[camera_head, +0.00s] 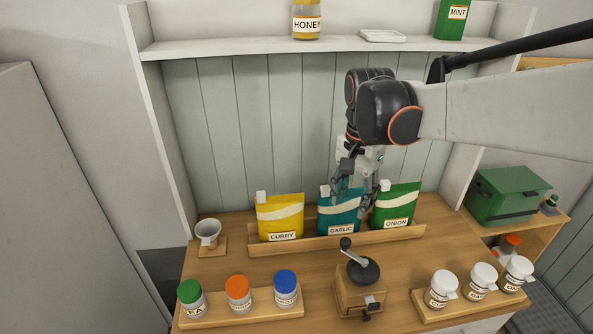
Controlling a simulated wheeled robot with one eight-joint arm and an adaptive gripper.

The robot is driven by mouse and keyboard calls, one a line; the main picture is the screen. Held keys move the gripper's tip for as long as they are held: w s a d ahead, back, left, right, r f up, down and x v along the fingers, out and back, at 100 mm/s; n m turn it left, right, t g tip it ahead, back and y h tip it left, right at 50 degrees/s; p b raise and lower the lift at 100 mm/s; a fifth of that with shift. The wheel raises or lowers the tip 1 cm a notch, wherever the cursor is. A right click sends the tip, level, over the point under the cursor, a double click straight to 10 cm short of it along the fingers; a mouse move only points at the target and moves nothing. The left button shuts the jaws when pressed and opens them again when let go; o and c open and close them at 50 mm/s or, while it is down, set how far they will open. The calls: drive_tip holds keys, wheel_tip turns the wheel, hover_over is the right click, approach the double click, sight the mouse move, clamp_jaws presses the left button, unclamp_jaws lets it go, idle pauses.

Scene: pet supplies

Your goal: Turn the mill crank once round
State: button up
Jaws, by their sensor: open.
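The mill (360,295) is a wooden box with a dark round top, standing near the front middle of the counter. Its crank (354,254) is a grey arm rising from the top toward the back left, with a dark knob (346,243) at its end. A small drawer pull shows low on the mill's front. My gripper (352,205) is open and points down behind the mill, in front of the garlic and onion bags. It is apart from the crank. The fingertips partly overlap the bags, so the exact gap to them is hard to tell.
A rack (330,242) holds curry (281,218), garlic (338,212) and onion (397,205) bags. Lidded jars stand on a left tray (245,312), white-lidded jars on a right one (425,312). A cup (208,232) stands at the left. Counter between mill and trays is clear.

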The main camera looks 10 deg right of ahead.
sight(346, 240)
wheel_tip(346, 240, down, 14)
drive_tip(key=b, duration=0.3)
drive_tip(key=shift+w+r, duration=0.1)
idle(0.3)
clamp_jaws()
